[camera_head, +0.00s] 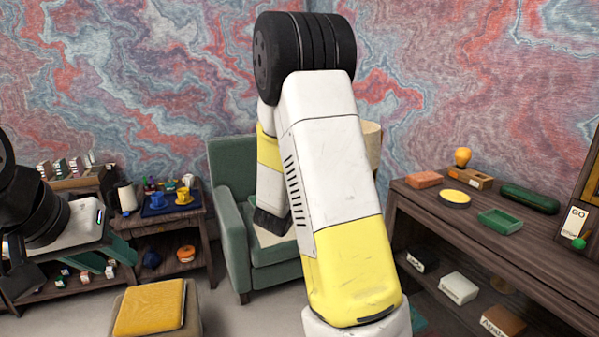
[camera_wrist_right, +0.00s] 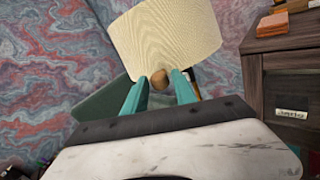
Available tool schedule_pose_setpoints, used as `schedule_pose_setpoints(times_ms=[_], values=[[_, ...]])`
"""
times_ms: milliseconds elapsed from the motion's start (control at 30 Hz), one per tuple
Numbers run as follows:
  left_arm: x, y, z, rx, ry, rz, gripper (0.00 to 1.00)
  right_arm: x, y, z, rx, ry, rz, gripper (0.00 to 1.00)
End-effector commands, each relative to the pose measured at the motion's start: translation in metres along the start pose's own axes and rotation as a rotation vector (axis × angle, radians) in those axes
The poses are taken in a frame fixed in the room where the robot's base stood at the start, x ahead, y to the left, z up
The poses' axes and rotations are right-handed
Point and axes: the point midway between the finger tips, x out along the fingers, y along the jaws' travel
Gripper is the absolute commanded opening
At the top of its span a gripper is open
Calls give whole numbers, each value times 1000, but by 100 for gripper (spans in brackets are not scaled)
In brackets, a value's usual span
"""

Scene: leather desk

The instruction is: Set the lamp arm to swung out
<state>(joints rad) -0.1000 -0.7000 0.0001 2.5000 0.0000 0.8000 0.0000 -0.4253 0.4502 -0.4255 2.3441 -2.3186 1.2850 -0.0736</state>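The lamp's cream shade (camera_wrist_right: 165,35) fills the upper middle of the right wrist view. In the head view only a strip of the shade (camera_head: 373,145) shows past my right arm. A round wooden knob (camera_wrist_right: 160,80) sits just below the shade. My right gripper (camera_wrist_right: 160,76) has its two teal fingers apart, one on each side of the knob. A narrow gap seems to remain, and I cannot tell whether they touch it. The lamp's arm is mostly hidden.
A green armchair (camera_head: 232,165) stands behind my right arm. A wooden shelf desk (camera_head: 430,205) with trays and boxes is on the right.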

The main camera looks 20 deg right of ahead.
Motion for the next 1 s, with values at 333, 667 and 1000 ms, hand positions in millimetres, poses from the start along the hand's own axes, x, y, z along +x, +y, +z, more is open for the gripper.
schedule_pose_setpoints(times_ms=[333,667,1000], values=[[0,0,0,0,0,0,36,-49,0,0,0,0,1,33],[0,0,0,0,0,0,36,-52,-1,0,0,-1,-2,33],[0,0,0,0,0,0,36,-71,-108,23,354,123,-430,33]])
